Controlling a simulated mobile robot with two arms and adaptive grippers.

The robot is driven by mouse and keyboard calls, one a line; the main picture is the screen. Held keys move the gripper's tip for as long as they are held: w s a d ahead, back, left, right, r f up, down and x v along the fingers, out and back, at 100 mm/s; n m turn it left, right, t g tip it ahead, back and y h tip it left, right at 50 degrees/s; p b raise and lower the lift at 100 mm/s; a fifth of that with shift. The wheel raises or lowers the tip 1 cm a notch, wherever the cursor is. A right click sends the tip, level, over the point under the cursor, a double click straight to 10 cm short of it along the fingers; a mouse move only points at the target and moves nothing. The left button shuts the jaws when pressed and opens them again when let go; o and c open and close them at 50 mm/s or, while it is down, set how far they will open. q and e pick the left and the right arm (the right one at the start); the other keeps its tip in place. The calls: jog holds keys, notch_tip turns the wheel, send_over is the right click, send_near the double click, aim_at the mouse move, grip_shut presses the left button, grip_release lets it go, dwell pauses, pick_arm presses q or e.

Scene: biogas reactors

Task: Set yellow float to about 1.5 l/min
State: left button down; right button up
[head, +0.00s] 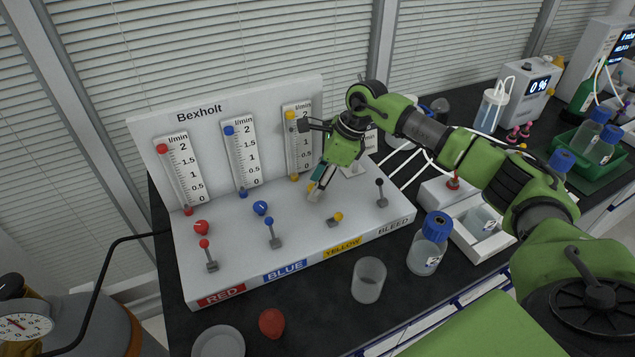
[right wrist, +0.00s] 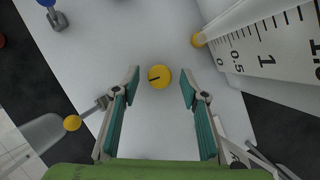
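The white Bexholt panel (head: 265,215) carries three flow tubes with scales in l/min. The yellow tube's scale (head: 305,142) has one yellow piece (head: 291,115) at its top near 2 and another (head: 294,178) at its bottom; I cannot tell which is the float. The round yellow knob (right wrist: 159,76) shows in the right wrist view, with a dark pointer line; my gripper hides it in the head view. My right gripper (head: 315,191) is open above the panel, its fingertips (right wrist: 159,84) on either side of the knob, apart from it. My left gripper is not in view.
The yellow-tipped lever (head: 338,216) lies low beside my right gripper, between the upright blue lever (head: 270,232) and the black bleed lever (head: 381,191). A clear cup (head: 368,280) and a blue-capped bottle (head: 429,245) stand in front. A red object (head: 271,322) lies near the front edge.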

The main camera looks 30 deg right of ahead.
jog(key=v, duration=1.2)
dwell(0.4)
